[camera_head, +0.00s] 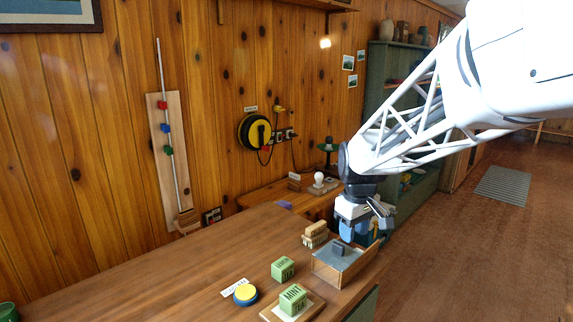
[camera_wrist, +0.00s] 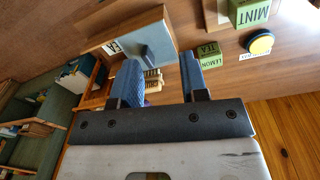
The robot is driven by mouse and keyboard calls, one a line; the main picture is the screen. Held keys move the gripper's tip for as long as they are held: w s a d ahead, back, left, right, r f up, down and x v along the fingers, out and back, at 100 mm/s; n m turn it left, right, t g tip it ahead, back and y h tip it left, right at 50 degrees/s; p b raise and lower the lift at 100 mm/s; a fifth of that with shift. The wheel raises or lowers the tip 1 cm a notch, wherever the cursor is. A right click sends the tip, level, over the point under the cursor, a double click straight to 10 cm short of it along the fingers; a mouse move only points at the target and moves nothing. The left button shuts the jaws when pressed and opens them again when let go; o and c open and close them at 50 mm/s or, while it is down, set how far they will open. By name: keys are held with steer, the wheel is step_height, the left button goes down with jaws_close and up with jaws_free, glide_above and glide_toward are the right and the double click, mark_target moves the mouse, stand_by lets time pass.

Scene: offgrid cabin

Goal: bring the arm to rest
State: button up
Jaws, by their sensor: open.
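My gripper (camera_head: 366,232) hangs at the right end of the wooden counter (camera_head: 190,262), under my white lattice arm. In the wrist view its two blue-padded fingers (camera_wrist: 158,72) stand apart with nothing held between them. A wooden box with a grey lid or top (camera_head: 331,268) is just in front of and below the gripper; it also shows past the fingers in the wrist view (camera_wrist: 101,37). Whether the fingers touch anything is hard to tell in the head view, but the wrist view shows them clear.
A green mint tea box (camera_head: 292,299), a green lemon tea box (camera_head: 283,268) and a yellow-and-blue round button (camera_head: 245,294) stand on the counter. Stacked wooden blocks (camera_head: 315,235) are left of the gripper. A green shelf (camera_head: 390,75) stands behind. The floor at right is open.

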steer(key=s+d+m+t, duration=0.2)
steer(key=s+m, duration=0.4)
steer(key=s, duration=2.3)
steer(key=shift+s+m, duration=0.15)
steer(key=shift+m, duration=0.25)
steer(key=shift+f, duration=0.1)
